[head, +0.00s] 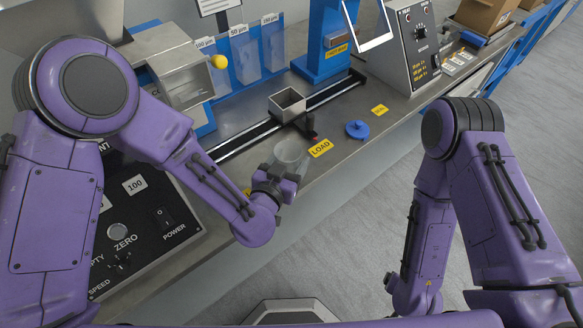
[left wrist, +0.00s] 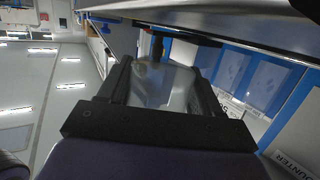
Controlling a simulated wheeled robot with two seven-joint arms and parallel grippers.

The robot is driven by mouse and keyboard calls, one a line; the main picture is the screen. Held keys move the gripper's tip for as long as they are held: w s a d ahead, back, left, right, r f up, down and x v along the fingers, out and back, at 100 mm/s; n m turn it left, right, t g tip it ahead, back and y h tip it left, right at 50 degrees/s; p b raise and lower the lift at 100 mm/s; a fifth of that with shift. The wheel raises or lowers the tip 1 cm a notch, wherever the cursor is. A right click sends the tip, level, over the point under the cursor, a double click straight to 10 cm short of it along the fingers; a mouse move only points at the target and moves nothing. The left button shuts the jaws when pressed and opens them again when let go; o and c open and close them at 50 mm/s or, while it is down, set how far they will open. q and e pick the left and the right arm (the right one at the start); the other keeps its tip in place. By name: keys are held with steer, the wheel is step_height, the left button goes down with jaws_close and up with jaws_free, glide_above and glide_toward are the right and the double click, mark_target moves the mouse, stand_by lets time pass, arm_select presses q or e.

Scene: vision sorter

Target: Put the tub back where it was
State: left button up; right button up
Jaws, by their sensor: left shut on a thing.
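A clear tub (head: 291,153) is in my left gripper (head: 281,172), near the front edge of the bench and left of the yellow LOAD label (head: 320,148). In the left wrist view the see-through tub (left wrist: 162,88) sits between the two dark fingers, which are shut on it. I cannot tell whether the tub touches the bench. My right arm shows at the right of the head view, but its gripper is not in view.
A square metal cup (head: 287,103) sits on the dark rail behind the tub.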

mark_target(290, 169)
arm_select(q)
steer(key=f, duration=0.1)
steer(key=f+b, duration=0.1)
steer(key=f, duration=0.1)
steer(key=shift+w+a+f, duration=0.1)
steer(key=shift+w+f, duration=0.05)
steer(key=shift+w, duration=0.05)
steer(key=shift+w+f, duration=0.15)
steer(key=shift+s+r, duration=0.25)
steer(key=shift+r, duration=0.1)
steer(key=shift+f, duration=0.3)
steer(key=o, duration=1.3)
steer(key=shift+o, duration=0.2)
arm_select(e)
step_height(290, 169, down, 3)
steer(key=shift+w+r, duration=0.1)
steer(key=shift+w, duration=0.05)
